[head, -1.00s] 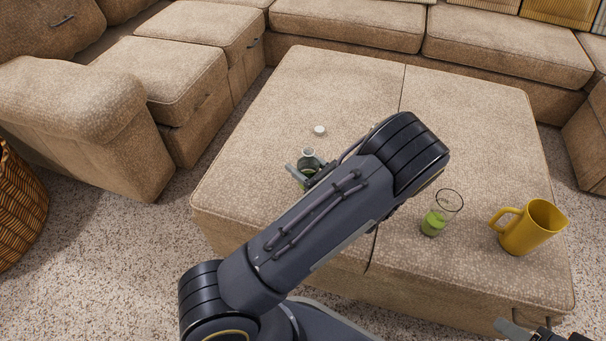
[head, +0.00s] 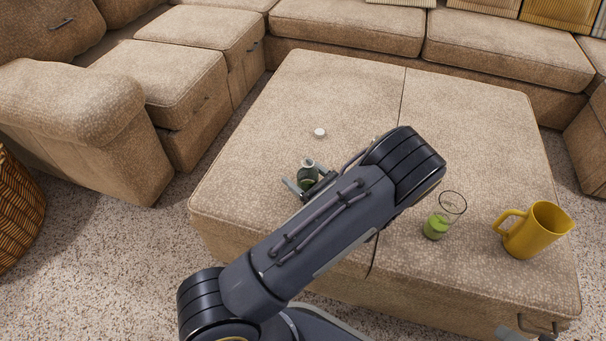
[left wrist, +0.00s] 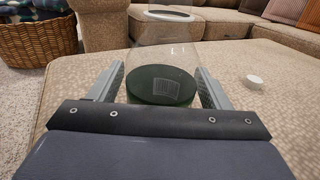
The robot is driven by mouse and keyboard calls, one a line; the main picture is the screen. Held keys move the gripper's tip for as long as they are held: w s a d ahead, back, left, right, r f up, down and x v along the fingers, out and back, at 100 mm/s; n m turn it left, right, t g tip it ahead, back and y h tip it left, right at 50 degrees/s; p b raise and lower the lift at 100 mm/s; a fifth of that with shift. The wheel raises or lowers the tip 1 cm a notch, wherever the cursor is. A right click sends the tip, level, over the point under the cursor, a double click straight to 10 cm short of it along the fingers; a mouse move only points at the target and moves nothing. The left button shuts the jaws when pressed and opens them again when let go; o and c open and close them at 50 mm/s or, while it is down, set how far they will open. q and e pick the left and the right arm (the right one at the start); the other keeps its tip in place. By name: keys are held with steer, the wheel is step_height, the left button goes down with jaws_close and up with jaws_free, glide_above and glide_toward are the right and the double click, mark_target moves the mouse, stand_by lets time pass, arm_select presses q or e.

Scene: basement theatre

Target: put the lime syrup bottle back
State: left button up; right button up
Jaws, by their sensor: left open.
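The lime syrup bottle (head: 308,168) is clear glass with dark green liquid low inside. It stands upright, apparently on the left part of the beige ottoman (head: 270,115). My left gripper (head: 306,187) is open around it. In the left wrist view, the bottle (left wrist: 163,85) is between the two grey fingers (left wrist: 161,88), with a small gap showing on each side and a label on the glass. My left forearm hides part of the gripper in the head view. Only a sliver of my right gripper (head: 512,332) shows at the bottom right edge.
A small white cap (head: 320,132) lies behind the bottle; it also shows in the left wrist view (left wrist: 254,81). A glass with green liquid (head: 436,226) and a yellow jug (head: 532,232) stand on the right part. The ottoman's back is clear. Sofas surround it.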

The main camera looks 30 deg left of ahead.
arm_select(q)
steer(key=shift+r, duration=0.3)
steer(key=p+v, duration=0.3)
steer(key=v, duration=0.7)
steer(key=shift+d, duration=0.4)
steer(key=shift+s+d+f, duration=0.1)
steer(key=shift+s+d, duration=0.05)
steer(key=shift+d, duration=0.45)
